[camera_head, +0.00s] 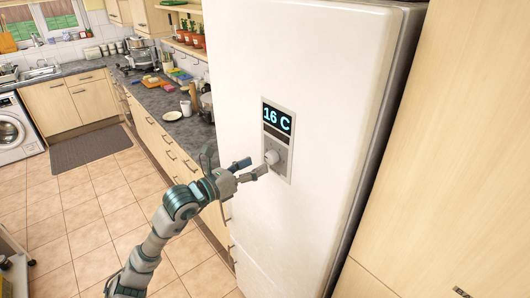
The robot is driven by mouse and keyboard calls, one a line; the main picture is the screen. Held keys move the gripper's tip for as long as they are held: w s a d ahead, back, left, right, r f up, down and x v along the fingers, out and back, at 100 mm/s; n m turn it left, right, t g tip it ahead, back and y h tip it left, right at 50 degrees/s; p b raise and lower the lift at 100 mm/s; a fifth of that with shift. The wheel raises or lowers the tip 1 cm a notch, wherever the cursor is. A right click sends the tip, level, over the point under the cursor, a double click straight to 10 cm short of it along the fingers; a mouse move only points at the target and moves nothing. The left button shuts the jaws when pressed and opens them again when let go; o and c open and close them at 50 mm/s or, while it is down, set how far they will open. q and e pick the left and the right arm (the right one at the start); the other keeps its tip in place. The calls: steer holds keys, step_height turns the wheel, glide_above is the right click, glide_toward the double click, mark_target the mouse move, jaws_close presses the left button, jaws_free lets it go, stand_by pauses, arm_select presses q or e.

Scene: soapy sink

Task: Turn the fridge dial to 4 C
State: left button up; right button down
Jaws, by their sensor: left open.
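The white fridge (318,75) stands upright in the middle of the view. Its control panel (268,138) has a dark display (277,117) that reads 16 C in blue. The round, pale dial (271,157) sits on the panel below the display. My left gripper (258,167) is open, with its fingertips close to the dial at its lower left. I cannot tell whether a fingertip touches the dial. My right gripper is not in view.
A wooden cabinet (455,130) stands close to the fridge's right side. A dark counter (180,118) with kitchen items runs along the fridge's left. A washing machine (15,127) and a dark mat (88,147) are farther back. Tiled floor (85,215) is clear at the left.

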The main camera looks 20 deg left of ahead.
mark_target(269, 159)
arm_select(q)
steer(key=p+x, duration=0.1)
steer(key=x, duration=0.4)
steer(key=shift+s, duration=0.1)
steer(key=shift+c, duration=0.2)
steer(key=shift+a, duration=0.1)
steer(key=c, duration=1.1)
